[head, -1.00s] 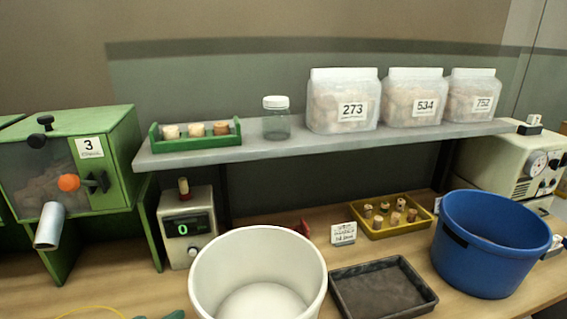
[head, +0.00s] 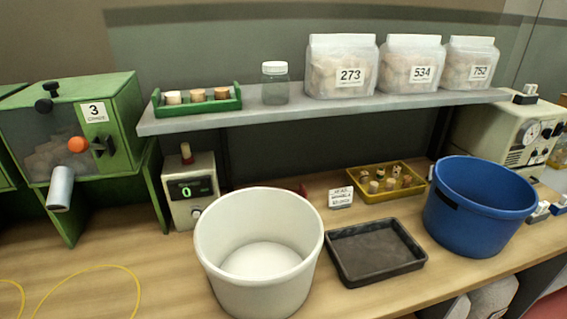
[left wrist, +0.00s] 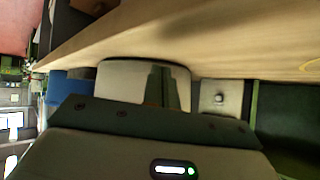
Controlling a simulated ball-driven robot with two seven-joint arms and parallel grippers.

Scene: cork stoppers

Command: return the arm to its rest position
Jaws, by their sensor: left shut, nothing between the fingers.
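My left gripper (left wrist: 160,88) shows in the left wrist view, its dark body across the lower half and its fingers shut with nothing between them. It is clear of the bench things, which appear beyond it: the wooden bench (left wrist: 225,45), the white bin (left wrist: 115,78) and the meter box (left wrist: 222,97). Neither gripper shows in the head view. There, a few corks stand in the green tray (head: 197,108) on the shelf, and several lie in the yellow tray (head: 388,193) on the bench.
A white bin (head: 205,240), an empty dark tray (head: 335,265) and a blue bin (head: 480,225) stand along the bench. Behind are the green machine (head: 125,120), the display box (head: 190,212) and a shelf (head: 330,108) with a jar and bags. The front left bench is mostly clear, with a yellow cable (head: 88,270).

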